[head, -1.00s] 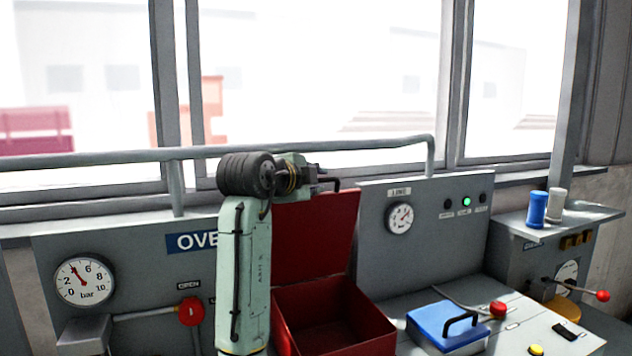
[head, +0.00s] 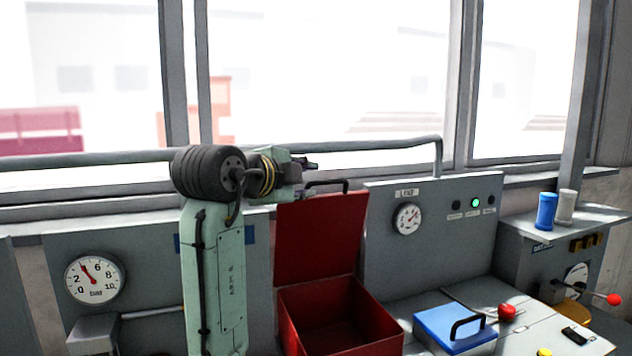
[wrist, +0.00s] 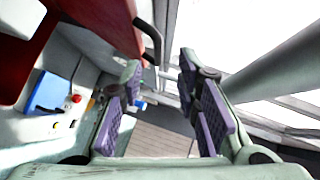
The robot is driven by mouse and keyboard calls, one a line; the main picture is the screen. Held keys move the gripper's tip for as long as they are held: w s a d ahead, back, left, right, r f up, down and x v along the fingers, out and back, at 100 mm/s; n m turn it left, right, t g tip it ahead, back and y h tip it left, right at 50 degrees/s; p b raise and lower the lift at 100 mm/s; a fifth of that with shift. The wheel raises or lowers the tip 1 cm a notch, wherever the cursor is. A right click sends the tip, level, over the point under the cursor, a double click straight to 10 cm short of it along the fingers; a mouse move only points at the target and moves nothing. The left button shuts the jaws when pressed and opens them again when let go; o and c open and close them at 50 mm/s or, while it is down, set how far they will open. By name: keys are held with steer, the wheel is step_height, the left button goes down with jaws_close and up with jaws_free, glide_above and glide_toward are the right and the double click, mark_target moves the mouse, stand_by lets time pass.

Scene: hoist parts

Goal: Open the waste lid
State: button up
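The red waste lid (head: 322,235) stands upright, swung open at the back of the red bin (head: 372,331), whose open inside shows. The lid's black handle (head: 327,184) is at its top edge. My gripper (head: 309,164) is beside the handle, up and to the left of it in the head view. In the wrist view, my gripper (wrist: 158,72) has its purple-padded fingers spread apart with nothing between them. The handle (wrist: 150,40) and red lid (wrist: 100,22) are at the upper left there, outside the fingers.
A grey rail (head: 400,144) runs behind the lid, in front of the windows. A blue lid with a black handle (head: 450,322) and a red knob (head: 507,312) are on the console to the right. A pressure gauge (head: 94,279) is at the left.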

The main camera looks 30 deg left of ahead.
steer(key=v, duration=0.2)
steer(key=shift+s, duration=0.3)
steer(key=shift+s, duration=0.1)
stand_by(0.3)
